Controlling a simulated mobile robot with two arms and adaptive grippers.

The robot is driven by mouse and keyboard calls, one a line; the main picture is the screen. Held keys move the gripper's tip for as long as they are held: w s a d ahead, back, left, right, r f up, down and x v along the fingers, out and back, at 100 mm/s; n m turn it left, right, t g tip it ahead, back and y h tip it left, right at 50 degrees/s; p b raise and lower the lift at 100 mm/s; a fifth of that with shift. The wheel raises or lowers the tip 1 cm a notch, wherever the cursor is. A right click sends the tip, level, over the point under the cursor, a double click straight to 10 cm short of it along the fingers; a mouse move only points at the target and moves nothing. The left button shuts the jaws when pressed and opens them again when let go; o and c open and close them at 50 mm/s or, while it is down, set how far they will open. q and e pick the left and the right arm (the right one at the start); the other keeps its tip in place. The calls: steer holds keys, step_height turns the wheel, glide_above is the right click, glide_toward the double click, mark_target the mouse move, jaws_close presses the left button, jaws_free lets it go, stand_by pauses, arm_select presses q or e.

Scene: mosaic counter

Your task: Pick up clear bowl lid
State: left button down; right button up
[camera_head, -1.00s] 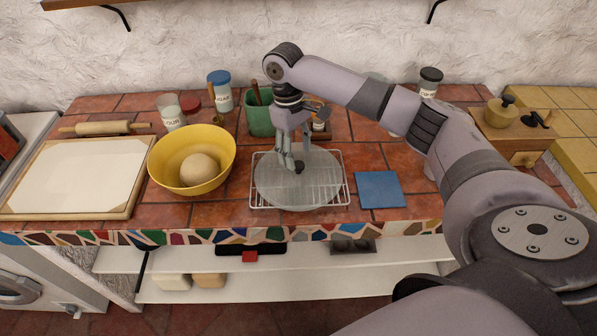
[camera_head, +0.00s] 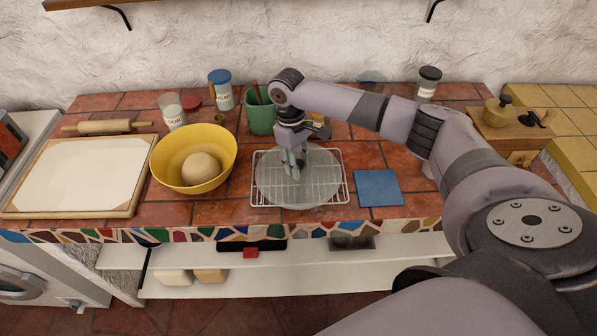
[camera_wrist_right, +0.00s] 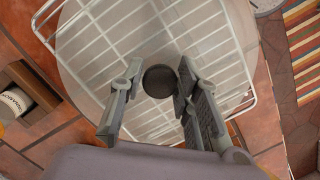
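The clear bowl lid (camera_head: 270,190) is a round see-through disc lying flat on a wire cooling rack. In the right wrist view the lid (camera_wrist_right: 215,30) fills much of the upper middle, with its dark round knob (camera_wrist_right: 160,81) at its centre. My right gripper (camera_head: 295,172) is down over the lid's middle, and it hides the knob in the head view. In the right wrist view the right gripper's fingers (camera_wrist_right: 158,84) stand on either side of the knob, close to it, with a small gap showing on the left. My left gripper is out of view.
The wire rack (camera_head: 346,190) stands near the counter's front edge. A yellow bowl with dough (camera_head: 222,145) is left of it, a blue square (camera_head: 378,188) right. A green pot (camera_head: 260,118) and jars stand behind. A pastry board (camera_head: 130,205) lies far left.

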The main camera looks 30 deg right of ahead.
jaws_close()
steer(key=shift+r, duration=0.15)
